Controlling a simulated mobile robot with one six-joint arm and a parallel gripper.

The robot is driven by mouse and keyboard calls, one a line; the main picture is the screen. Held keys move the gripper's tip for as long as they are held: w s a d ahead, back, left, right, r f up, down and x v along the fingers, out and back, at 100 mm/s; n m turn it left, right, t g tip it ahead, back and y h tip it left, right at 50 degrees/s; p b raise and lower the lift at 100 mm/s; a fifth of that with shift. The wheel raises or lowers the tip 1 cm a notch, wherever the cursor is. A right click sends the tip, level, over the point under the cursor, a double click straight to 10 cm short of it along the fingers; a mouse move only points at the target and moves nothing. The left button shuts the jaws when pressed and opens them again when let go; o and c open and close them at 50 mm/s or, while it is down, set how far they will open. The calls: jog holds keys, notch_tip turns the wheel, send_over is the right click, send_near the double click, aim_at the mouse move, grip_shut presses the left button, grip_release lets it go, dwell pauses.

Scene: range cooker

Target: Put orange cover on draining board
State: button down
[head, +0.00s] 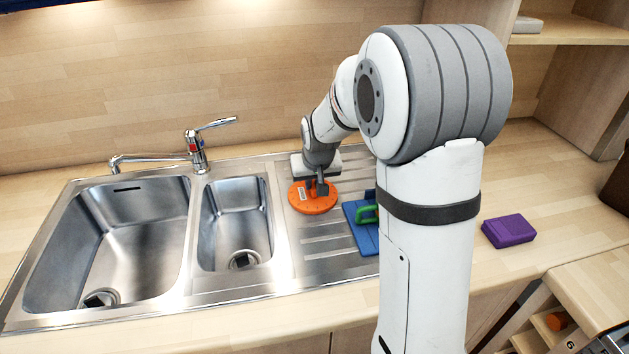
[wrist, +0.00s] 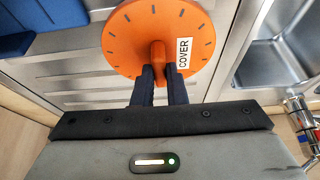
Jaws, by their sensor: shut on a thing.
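The round orange cover (head: 313,203) is over the ribbed draining board (head: 322,246), to the right of the small sink bowl. In the wrist view the cover (wrist: 124,38) shows a white label reading COVER, dark marks around its rim and a raised orange handle in the middle. My gripper (head: 321,190) is above the cover, with its two dark fingers (wrist: 158,82) shut on the handle. The cover looks flat and very close to the draining board (wrist: 82,84); I cannot tell whether it touches.
A blue item with a green handle (head: 367,214) lies on the draining board right of the cover, partly hidden by my arm. A purple box (head: 509,230) lies on the worktop at right. Two sink bowls and a tap (head: 196,150) are at left.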

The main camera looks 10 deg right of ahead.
jog(key=shift+f, duration=0.15)
jog(key=c, duration=1.5)
grip_release()
jog(key=shift+o, duration=0.2)
jog(key=shift+s+r, duration=0.1)
jog(key=shift+r, duration=0.4)
jog(key=v, duration=1.1)
jog(key=s+f+g, duration=0.1)
jog(key=s+f, duration=0.1)
jog(key=s, duration=1)
jog(key=s+d+f+g, duration=0.1)
jog(key=s, duration=1.1)
jog(key=shift+f, duration=0.35)
